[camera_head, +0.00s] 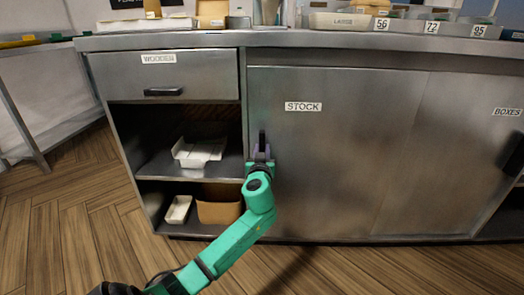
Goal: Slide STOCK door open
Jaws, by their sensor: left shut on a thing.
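The STOCK door (330,150) is a grey metal panel in the cabinet front, with a white STOCK label (303,106). Its dark upright handle (262,138) is near the door's left edge. My left gripper (262,154) is at this handle and shut on it; the fingers partly hide its lower end. The green arm reaches up from the bottom of the view. The door's left edge lies beside the open shelves. My right gripper is not in view.
A BOXES panel (485,150) with a dark handle is at the right. Left are a WOODEN drawer (190,77) and open shelves holding a white tray (199,152) and a brown box (219,207). The counter (225,39) above carries labelled containers. Wooden floor lies in front.

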